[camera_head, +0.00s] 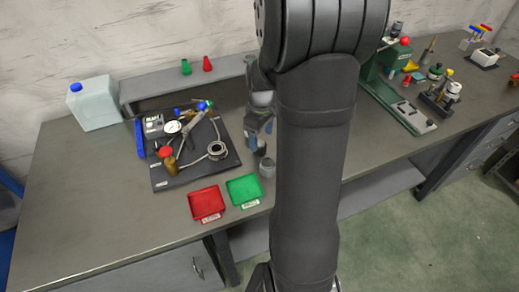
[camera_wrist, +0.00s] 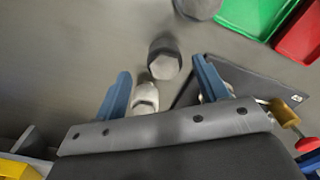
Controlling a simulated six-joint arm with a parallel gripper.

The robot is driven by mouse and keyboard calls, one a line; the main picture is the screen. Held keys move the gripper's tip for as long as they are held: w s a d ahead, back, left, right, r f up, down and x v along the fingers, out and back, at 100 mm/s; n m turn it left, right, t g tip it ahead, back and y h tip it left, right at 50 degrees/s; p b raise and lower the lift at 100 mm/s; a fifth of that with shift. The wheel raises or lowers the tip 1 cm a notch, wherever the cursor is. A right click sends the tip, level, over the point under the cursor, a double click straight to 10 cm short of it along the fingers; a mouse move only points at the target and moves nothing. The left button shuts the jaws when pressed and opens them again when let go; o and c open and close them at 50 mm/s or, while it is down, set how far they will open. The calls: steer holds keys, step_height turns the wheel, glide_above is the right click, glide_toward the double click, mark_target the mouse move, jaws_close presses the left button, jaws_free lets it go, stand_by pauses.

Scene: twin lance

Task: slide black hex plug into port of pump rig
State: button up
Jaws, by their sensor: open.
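The black hex plug (camera_wrist: 165,58) shows in the wrist view as a dark grey piece with a six-sided end, just beyond and between my fingertips. My gripper (camera_wrist: 161,72) is open, with one blue finger on either side, and a gap shows between the fingers and the plug. In the head view my gripper (camera_head: 258,128) points down beside the pump rig's right edge, partly hidden by my arm. The pump rig (camera_head: 196,180) is a black board with a gauge, hoses and a metal ring fitting. I cannot tell which fitting is the port.
A pale metal piece (camera_wrist: 145,92) shows between my fingers. A grey cylinder (camera_head: 267,168) stands near the green tray (camera_head: 244,190), beside the red tray (camera_head: 207,203). A white jug (camera_head: 95,105) stands at left. A green press (camera_head: 400,100) stands at right. The front-left bench is clear.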

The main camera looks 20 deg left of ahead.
mark_target(260, 143)
steer(key=f, duration=0.5)
steer(key=shift+s+a+f, duration=0.1)
steer(key=shift+s, duration=0.1)
steer(key=c, duration=1.3)
steer(key=shift+o, duration=0.2)
